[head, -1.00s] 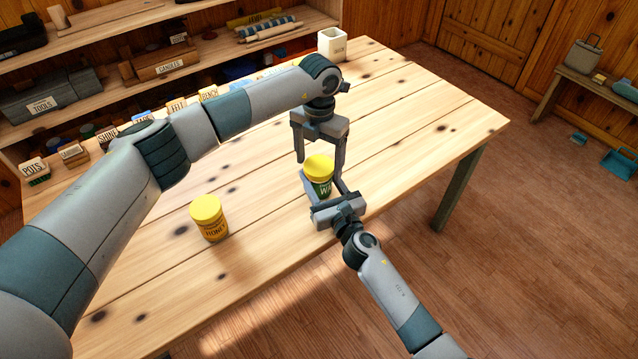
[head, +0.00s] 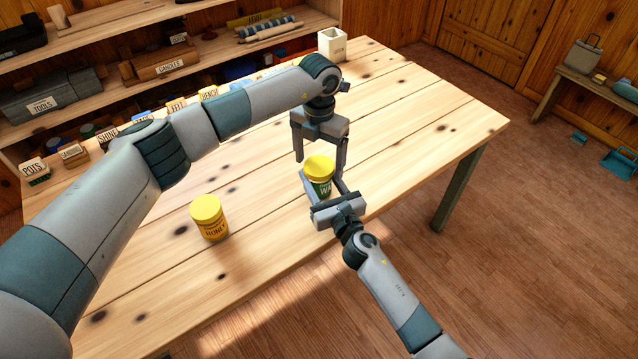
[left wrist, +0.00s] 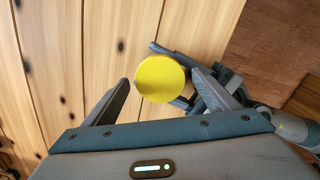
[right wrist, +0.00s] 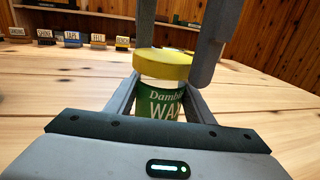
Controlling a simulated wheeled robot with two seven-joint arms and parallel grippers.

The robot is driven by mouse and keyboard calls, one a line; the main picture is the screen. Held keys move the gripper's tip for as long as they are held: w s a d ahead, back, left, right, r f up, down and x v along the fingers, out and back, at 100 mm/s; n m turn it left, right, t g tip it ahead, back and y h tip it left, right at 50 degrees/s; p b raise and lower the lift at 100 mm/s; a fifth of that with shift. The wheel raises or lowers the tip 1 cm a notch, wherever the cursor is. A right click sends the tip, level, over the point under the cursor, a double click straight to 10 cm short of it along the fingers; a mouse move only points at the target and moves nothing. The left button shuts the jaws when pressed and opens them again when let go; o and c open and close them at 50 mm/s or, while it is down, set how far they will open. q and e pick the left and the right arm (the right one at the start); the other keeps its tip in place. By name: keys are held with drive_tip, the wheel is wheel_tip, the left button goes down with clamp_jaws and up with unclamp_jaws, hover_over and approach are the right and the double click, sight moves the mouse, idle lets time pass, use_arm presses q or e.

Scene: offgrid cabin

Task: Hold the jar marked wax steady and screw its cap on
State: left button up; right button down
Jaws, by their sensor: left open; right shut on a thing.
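The wax jar (head: 323,188) has a green label and stands upright near the table's front edge; it also shows in the right wrist view (right wrist: 163,103). Its yellow cap (head: 319,165) rests on top, with a pale band visible below it in the right wrist view (right wrist: 162,65). I cannot tell how tight the cap sits. My right gripper (right wrist: 162,88) is shut on the jar's body, from the front. My left gripper (left wrist: 159,78) points down from above, open, with its fingers on either side of the cap (left wrist: 161,78) and apart from it.
A honey jar (head: 210,220) with a yellow cap stands on the table (head: 420,120) to the left. A white container (head: 332,45) stands at the far corner. Labelled shelves (head: 110,60) line the back. The table's right side is clear.

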use_arm(q)
wheel_tip(320, 180, up, 12)
idle(0.7)
use_arm(e)
drive_tip(key=c, duration=0.8)
unclamp_jaws()
drive_tip(key=shift+o, duration=0.2)
drive_tip(key=shift+s, duration=0.15)
drive_tip(key=shift+s+d, duration=0.35)
drive_tip(key=shift+s, duration=0.3)
use_arm(q)
drive_tip(key=shift+f+b, duration=0.55)
use_arm(e)
drive_tip(key=v, duration=1.5)
drive_tip(key=shift+s, duration=0.35)
